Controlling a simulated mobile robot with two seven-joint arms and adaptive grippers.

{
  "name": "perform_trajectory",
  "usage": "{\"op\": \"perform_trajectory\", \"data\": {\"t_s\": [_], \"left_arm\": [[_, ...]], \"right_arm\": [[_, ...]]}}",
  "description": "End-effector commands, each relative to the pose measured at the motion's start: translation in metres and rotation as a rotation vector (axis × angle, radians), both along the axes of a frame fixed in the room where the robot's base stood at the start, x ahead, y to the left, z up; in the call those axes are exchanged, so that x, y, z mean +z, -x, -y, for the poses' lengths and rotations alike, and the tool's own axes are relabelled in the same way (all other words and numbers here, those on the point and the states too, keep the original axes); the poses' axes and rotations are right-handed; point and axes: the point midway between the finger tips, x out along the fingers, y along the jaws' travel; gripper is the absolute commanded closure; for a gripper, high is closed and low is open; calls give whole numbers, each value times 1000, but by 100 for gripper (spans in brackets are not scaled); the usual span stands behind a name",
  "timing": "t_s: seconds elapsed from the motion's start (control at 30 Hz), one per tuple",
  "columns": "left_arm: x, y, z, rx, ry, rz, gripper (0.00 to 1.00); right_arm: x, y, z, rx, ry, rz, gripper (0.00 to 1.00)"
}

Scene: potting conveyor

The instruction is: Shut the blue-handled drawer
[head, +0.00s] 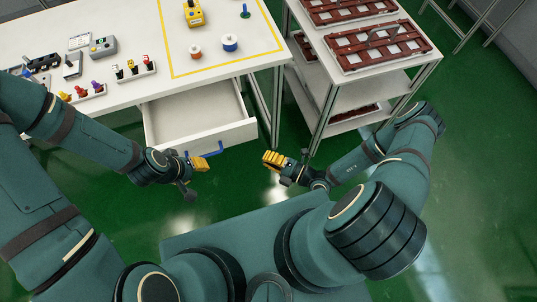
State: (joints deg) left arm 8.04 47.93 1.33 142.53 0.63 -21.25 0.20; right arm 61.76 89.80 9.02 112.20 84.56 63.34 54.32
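The drawer (240,133) under the white worktable is pulled out, and its inside looks empty. Its blue handle (218,149) shows on the front face, partly hidden by my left gripper (202,161). That gripper's yellow fingertips are just in front of the handle. I cannot tell whether they touch it or how far apart the fingers are. My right gripper (271,160) is to the right of the drawer front, in free space, with yellow fingertips showing. Nothing shows in it, and its opening is unclear from this angle.
The worktable (135,25) carries a yellow device (194,13), two spools, a grey control box (103,46) and racks of small coloured parts. A white shelf cart (352,75) with brown trays stands to the right of the drawer. Green floor in front is clear.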

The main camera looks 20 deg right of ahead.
Motion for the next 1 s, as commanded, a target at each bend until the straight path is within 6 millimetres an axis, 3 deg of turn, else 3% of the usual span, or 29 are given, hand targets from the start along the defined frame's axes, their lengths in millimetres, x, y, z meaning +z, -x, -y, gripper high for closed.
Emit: {"op": "perform_trajectory", "data": {"t_s": [0.37, 0.6, 1.0], "left_arm": [[6, 0, 0, 0, 1, -1, 59], [6, 0, 0, 0, 1, -1, 59], [6, 0, 0, 0, 1, -1, 59]], "right_arm": [[1, -52, -54, 5, 1, 1, 100], [0, -83, -51, 4, 5, 2, 100], [0, -91, -51, 4, 4, 1, 100]]}}
